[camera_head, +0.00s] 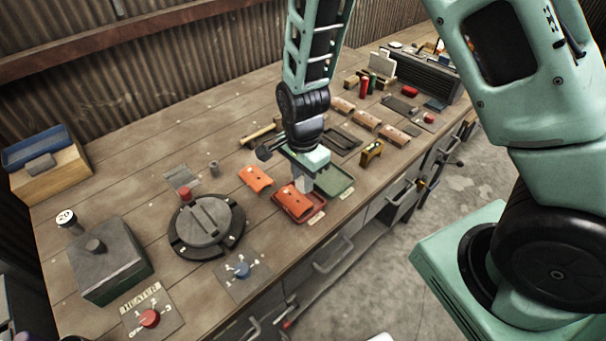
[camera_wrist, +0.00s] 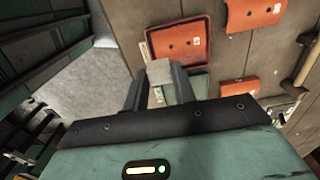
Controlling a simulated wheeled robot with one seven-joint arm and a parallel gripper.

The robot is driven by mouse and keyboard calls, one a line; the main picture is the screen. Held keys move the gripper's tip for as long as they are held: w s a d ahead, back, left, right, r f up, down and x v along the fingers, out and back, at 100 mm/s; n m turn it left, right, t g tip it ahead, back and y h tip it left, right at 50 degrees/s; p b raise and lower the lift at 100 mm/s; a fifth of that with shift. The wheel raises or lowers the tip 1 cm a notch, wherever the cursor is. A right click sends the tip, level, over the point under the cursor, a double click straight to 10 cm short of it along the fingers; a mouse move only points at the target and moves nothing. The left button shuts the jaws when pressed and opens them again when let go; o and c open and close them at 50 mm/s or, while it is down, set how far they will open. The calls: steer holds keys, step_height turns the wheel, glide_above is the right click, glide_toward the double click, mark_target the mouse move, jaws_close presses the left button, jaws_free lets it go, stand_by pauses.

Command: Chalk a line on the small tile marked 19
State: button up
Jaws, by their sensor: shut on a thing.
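My gripper (camera_head: 303,178) is shut on a pale grey-white block (camera_wrist: 159,71), which shows between the fingertips in the wrist view; I cannot tell for sure that it is chalk. The gripper is over the front of the bench, at a red tray (camera_head: 318,212) that holds an orange curved tile (camera_head: 293,199). In the wrist view this tile (camera_wrist: 180,45) lies beyond the block; I cannot tell whether they touch. Another orange tile (camera_head: 256,178) lies on the bench to the left. Small pale tags show on the tiles, but I cannot read 19 on any.
A green tray (camera_head: 336,180) sits right beside the red one. A round dark turntable (camera_head: 207,226) and a grey box (camera_head: 110,268) stand to the left. Several brownish curved tiles (camera_head: 366,120) lie farther back right. Drawer handles (camera_head: 334,255) jut from the bench front.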

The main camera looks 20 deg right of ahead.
steer(key=shift+f+b, duration=2.4)
steer(key=shift+f, duration=0.45)
steer(key=shift+f+b, duration=0.35)
steer(key=shift+f, duration=0.25)
steer(key=shift+w, duration=0.1)
steer(key=shift+w+a, duration=0.2)
steer(key=shift+w, duration=0.45)
steer(key=shift+s+d, duration=0.25)
steer(key=shift+s, duration=0.55)
steer(key=shift+w, duration=0.15)
steer(key=shift+w+a+p, duration=0.25)
steer(key=shift+w+p, duration=0.15)
steer(key=shift+w, duration=0.25)
